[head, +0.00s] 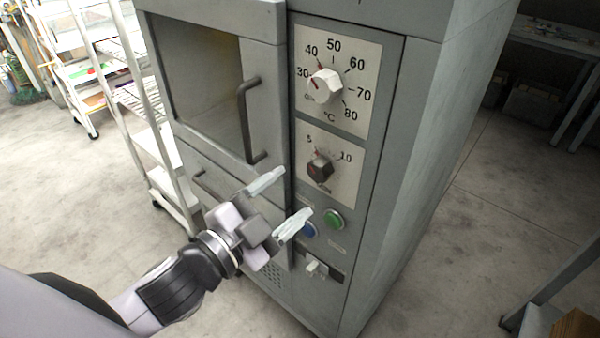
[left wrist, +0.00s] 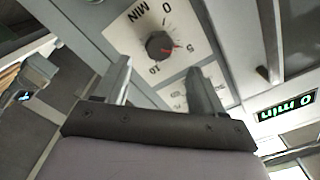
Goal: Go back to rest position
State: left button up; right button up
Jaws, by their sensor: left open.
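My left gripper (head: 279,205) is open and empty in front of the grey oven (head: 400,150), near the lower part of its control panel. Its two fingers stand apart, also in the left wrist view (left wrist: 163,85), where a dark timer knob (left wrist: 159,45) shows beyond and between them. In the head view the white temperature knob (head: 326,86) is at the top of the panel and the dark timer knob (head: 320,168) is below it. A green button (head: 333,219) and a blue button (head: 309,229) sit just beside the right fingertip. My right gripper is not in view.
The oven door has a vertical handle (head: 247,120) and looks closed. A white shelf rack (head: 150,130) stands close to the oven's left. A table (head: 560,40) is at the back right. Open concrete floor lies on both sides.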

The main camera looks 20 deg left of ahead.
pick_arm(q)
jog(key=s+a+f+n+g+y, duration=0.1)
jog(key=s+f+n+g, duration=0.1)
jog(key=f, duration=0.7)
jog(key=s+a+f+n+g+y, duration=0.1)
jog(key=s+f+n, duration=0.4)
jog(key=f, duration=0.5)
jog(key=s+a+f+n+g+y, duration=0.2)
jog(key=s+f+n+g, duration=0.1)
jog(key=f, duration=0.6)
jog(key=shift+s+f+n, duration=0.3)
jog(key=shift+s, duration=0.15)
jog(key=shift+a, duration=0.1)
